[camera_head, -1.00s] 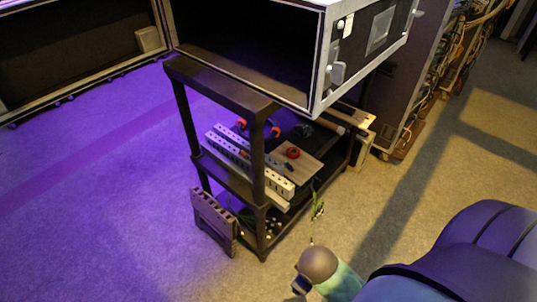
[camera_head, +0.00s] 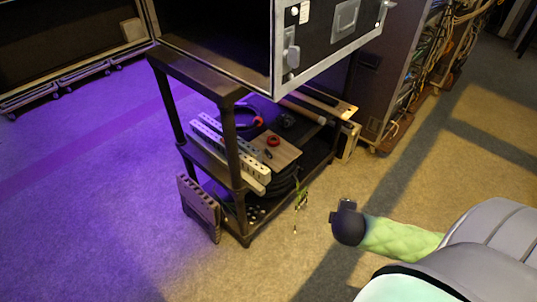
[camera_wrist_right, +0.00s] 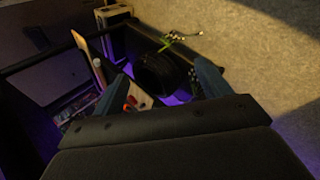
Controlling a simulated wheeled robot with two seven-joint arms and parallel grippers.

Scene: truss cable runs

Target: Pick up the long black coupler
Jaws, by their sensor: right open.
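A small dark piece (camera_head: 268,154) lies on the wooden board on the cart's middle shelf, just below a red ring; it may be the long black coupler, but it is too small to be sure. I cannot make out the coupler in the right wrist view. My right gripper (camera_wrist_right: 165,82) is open and empty in that view, its two fingers apart above the cart. In the head view an arm of mine comes in from the right, its dark end beside the cart; its fingers cannot be made out. My left gripper is not in view.
The black cart (camera_head: 233,150) holds white power strips (camera_head: 228,150), the wooden board (camera_head: 285,153), the red ring (camera_head: 273,140) and a black cable coil (camera_head: 287,184). A green strap (camera_head: 301,198) hangs at its side. A large case (camera_head: 262,45) overhangs it.

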